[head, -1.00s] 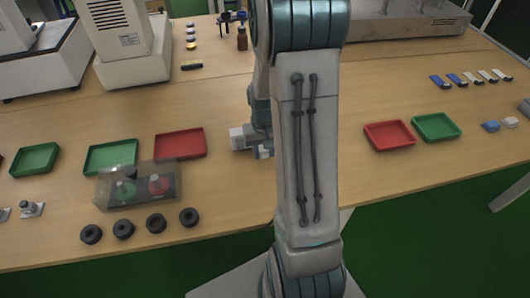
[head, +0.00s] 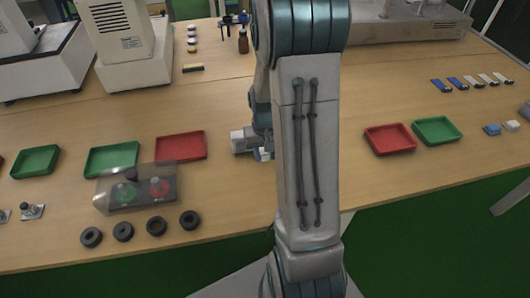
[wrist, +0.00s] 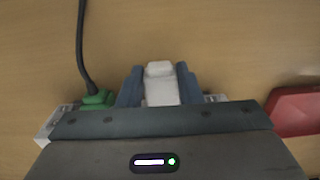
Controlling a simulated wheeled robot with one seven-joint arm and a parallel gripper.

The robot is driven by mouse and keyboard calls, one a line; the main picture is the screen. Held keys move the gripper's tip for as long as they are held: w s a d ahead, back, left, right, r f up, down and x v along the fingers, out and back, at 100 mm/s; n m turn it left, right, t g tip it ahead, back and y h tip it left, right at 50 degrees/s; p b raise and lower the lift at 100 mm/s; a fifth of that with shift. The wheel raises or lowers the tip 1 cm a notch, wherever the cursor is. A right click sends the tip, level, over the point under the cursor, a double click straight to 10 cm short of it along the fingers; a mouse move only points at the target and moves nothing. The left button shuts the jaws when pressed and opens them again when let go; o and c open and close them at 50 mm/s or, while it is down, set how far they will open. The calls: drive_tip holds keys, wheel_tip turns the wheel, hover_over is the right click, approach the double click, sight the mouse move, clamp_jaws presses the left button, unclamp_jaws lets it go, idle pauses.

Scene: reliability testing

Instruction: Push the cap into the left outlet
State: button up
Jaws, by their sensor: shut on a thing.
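In the wrist view, my gripper (wrist: 158,88) is shut on a small white cap (wrist: 160,92), one blue-grey finger on each side of it. A green plug (wrist: 98,100) with a black cable sits to the left of the fingers, at a whitish block (wrist: 58,122) that looks like part of the outlet unit. My gripper's body hides most of that unit, so I cannot tell whether the cap touches an outlet. In the head view, my arm covers most of this spot; a white block (head: 237,141) shows beside my gripper (head: 264,152).
Red trays (head: 181,146) (head: 390,139) and green trays (head: 111,159) (head: 437,130) stand on both sides. A clear-covered box (head: 135,188) with green and red buttons and several black rings (head: 156,227) lie at the left front. The table between my arm and the right trays is clear.

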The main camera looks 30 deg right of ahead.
drive_tip(key=shift+w+d, duration=0.25)
drive_tip(key=shift+w, duration=0.55)
drive_tip(key=shift+w+d, duration=0.25)
drive_tip(key=shift+w, duration=0.55)
idle(3.1)
drive_tip(key=o, duration=1.1)
drive_tip(key=shift+c, duration=0.2)
